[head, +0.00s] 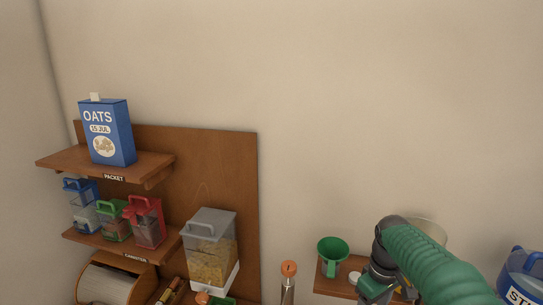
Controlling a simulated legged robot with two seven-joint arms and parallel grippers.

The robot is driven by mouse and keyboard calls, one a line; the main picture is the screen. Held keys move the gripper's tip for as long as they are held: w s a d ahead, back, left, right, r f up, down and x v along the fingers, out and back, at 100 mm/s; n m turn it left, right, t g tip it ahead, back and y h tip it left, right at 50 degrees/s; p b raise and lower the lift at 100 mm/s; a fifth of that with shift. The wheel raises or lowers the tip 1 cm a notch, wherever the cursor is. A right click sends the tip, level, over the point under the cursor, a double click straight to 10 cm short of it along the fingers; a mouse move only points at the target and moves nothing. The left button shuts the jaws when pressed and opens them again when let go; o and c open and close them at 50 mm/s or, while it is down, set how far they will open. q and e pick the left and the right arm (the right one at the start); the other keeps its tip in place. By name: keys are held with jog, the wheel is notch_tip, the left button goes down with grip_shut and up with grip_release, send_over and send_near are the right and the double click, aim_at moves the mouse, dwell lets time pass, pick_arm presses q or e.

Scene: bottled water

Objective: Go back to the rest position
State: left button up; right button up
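My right arm comes in from the lower right, with a green sleeve and a dark grey wrist. My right gripper (374,292) points down at the bottom edge, over a small wooden shelf (330,287). Its fingertips are not clear, so I cannot tell whether it is open or shut. A green cup or funnel (332,250) stands on that shelf just left of the gripper. A pale round thing (428,231) is partly hidden behind my arm. My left gripper is not in view.
A wooden wall rack (225,165) at left holds a blue oats box (108,132), blue, green and red-lidded canisters (148,222), and a grey-topped dispenser (210,247). An orange-topped bottle (288,278) stands near the middle. A blue tub (522,280) is at right.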

jog(key=s+a+f+m+t+b, duration=0.1)
jog(key=s+a+f+m+b, duration=0.1)
jog(key=s+f+b, duration=0.4)
jog(key=s+a+f+m+t+b, duration=0.1)
jog(key=s+a+f+m+b, duration=0.2)
jog(key=s+f, duration=1.2)
notch_tip(320, 180, down, 3)
jog(key=b, duration=0.3)
jog(key=shift+m, duration=0.4)
jog(key=shift+r, duration=0.1)
